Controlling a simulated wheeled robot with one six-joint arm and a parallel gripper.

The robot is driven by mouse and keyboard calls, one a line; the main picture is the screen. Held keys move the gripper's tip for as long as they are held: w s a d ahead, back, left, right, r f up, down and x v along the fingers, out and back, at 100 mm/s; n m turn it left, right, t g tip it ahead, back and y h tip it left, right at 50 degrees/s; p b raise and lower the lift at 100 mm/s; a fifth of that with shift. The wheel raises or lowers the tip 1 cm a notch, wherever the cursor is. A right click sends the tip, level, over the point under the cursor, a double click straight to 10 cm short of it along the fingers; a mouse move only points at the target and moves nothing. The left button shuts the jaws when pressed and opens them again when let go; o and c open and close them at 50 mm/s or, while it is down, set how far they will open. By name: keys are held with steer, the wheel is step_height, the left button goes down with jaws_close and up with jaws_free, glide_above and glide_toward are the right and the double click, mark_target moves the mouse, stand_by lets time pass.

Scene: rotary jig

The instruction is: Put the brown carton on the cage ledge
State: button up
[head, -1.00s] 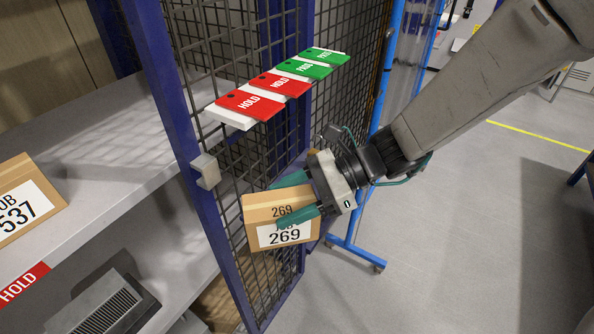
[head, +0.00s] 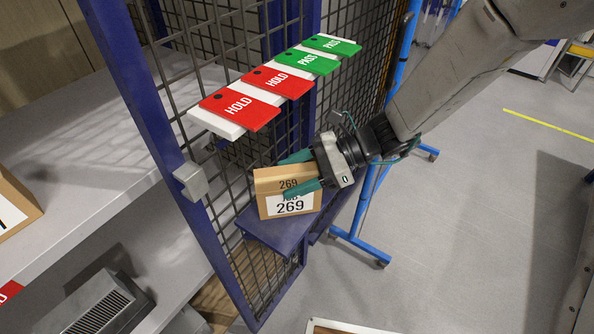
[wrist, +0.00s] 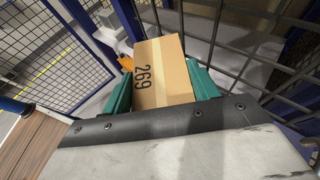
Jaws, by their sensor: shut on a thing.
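The brown carton (head: 288,195) has a white label reading 269. My gripper (head: 302,172) is shut on it, with a teal finger on each side. The wrist view shows the carton (wrist: 161,75) between the teal fingers (wrist: 160,88). The cage ledge (head: 272,232) is a dark blue shelf on the cage's outer side, under the red and green tags. In the head view the carton is over the ledge, its lower edge close to the ledge surface. I cannot tell whether they touch.
A white rack with red HOLD tags (head: 240,108) and green PASS tags (head: 306,61) juts from the mesh above the carton. A grey latch block (head: 190,181) sits on the blue cage post. A blue wheeled stand (head: 360,243) is to the right. Open floor lies further right.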

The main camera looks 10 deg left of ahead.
steer(key=shift+f, duration=0.1)
steer(key=o, duration=1.3)
steer(key=shift+d+r, duration=0.15)
steer(key=shift+r, duration=0.05)
steer(key=v, duration=1.1)
steer(key=shift+w+d+r, duration=0.1)
steer(key=shift+d+r, duration=0.1)
steer(key=shift+d, duration=0.1)
